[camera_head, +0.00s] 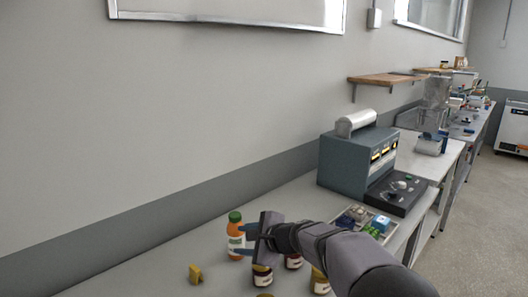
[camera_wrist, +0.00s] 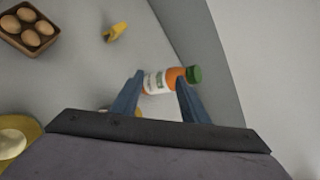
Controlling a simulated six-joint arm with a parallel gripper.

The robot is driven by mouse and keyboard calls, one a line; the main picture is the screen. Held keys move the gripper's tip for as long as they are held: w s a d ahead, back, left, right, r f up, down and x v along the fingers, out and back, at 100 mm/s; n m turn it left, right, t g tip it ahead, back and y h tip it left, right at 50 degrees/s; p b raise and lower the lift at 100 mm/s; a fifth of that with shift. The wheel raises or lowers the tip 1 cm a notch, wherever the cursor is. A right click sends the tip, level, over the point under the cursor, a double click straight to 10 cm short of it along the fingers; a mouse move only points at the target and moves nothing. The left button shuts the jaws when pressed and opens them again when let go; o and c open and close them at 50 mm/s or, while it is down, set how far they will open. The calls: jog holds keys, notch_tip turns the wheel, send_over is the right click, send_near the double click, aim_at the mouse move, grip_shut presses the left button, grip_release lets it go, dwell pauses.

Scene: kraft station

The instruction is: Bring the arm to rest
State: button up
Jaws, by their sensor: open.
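My gripper (camera_head: 246,240) is over the near worktop in the head view, its blue fingers pointing left. It is open; the wrist view shows the two fingers (camera_wrist: 160,84) spread apart. An orange bottle with a green cap and white label (camera_head: 236,236) stands upright at the fingertips. In the wrist view the bottle (camera_wrist: 158,82) lies across the gap, its cap past the right finger. I cannot tell whether it touches the fingers. My arm reaches in from the lower right of the head view and hides part of the worktop.
Several jars (camera_head: 262,275) stand below my gripper and arm. A yellow piece (camera_head: 195,273) lies on the worktop to the left. A tray of small items (camera_head: 366,222) and a blue-grey machine (camera_head: 345,160) are to the right. Brown eggs in a box (camera_wrist: 28,28) show in the wrist view. The wall runs behind.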

jog(key=w+d+r+n+h+p, duration=0.15)
jog(key=d+n+h, duration=0.45)
jog(key=d, duration=1.7)
jog(key=w+d+n+h+p, duration=0.1)
jog(key=w+d+n+h, duration=0.4)
jog(key=d, duration=1.7)
jog(key=s+a+f+g+y+b, duration=0.1)
jog(key=s+a+f+b, duration=0.1)
jog(key=s+a+f, duration=0.4)
jog(key=s+a+f+g+b, duration=0.1)
jog(key=s+a+f+b, duration=0.1)
jog(key=s+f, duration=0.45)
jog(key=s+a+f+g+y+b, duration=0.1)
jog(key=s+a+f+b, duration=0.2)
jog(key=s, duration=0.6)
jog(key=s+a+f+n+g+y, duration=0.1)
jog(key=s+a+f+n+g, duration=0.2)
jog(key=s+a, duration=0.55)
jog(key=s+a+f+n+g, duration=0.25)
jog(key=s+a, duration=0.25)
jog(key=s, duration=0.6)
notch_tip(320, 180, up, 26)
jog(key=s+p, duration=0.1)
jog(key=p, duration=2.6)
jog(key=shift+s+r, duration=0.2)
jog(key=shift+r, duration=0.05)
